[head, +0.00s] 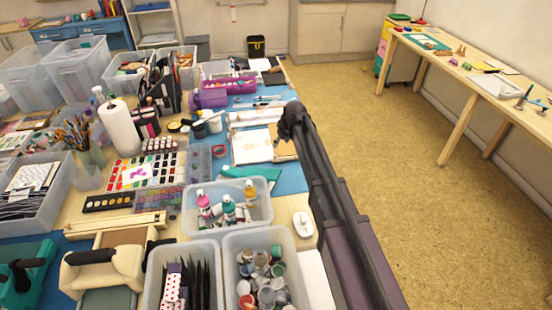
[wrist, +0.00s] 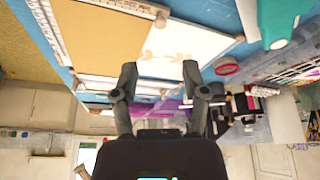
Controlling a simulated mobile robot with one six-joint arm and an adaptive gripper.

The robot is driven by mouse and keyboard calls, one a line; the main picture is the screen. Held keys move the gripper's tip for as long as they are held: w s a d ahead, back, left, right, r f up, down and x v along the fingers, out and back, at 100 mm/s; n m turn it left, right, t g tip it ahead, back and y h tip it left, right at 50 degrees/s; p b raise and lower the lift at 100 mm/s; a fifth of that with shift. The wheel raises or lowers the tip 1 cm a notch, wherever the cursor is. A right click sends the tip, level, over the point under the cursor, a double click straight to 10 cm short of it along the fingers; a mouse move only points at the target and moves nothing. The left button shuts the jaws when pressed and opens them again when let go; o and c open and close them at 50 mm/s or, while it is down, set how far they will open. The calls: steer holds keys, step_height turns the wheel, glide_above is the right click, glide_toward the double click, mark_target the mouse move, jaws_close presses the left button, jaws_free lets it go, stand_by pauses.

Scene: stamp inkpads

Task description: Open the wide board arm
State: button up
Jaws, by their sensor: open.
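A flat board (head: 236,154) lies on the blue mat at the table's right side, with a white sheet (head: 254,142) bearing faint orange marks. A tan panel (head: 284,146) is at its right edge, partly hidden by my arm. In the wrist view the tan panel (wrist: 105,30) looks large and flat beside the white sheet (wrist: 172,42), with a small round knob (wrist: 161,18) at its edge. I cannot tell for sure which part is the wide board arm. My gripper (wrist: 159,72) is open and empty above the board; it also shows in the head view (head: 291,122).
A red tape ring (head: 219,151) and a teal tool (head: 250,171) lie near the board. Clear bins (head: 228,210) of bottles and jars stand in front. A paint palette (head: 165,176) and paper roll (head: 119,127) are left. Open floor (head: 400,150) lies right.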

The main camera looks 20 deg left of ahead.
mark_target(275, 156)
steer(key=shift+b+x, duration=4.25)
steer(key=shift+x, duration=0.65)
steer(key=shift+f, duration=0.1)
jaws_close()
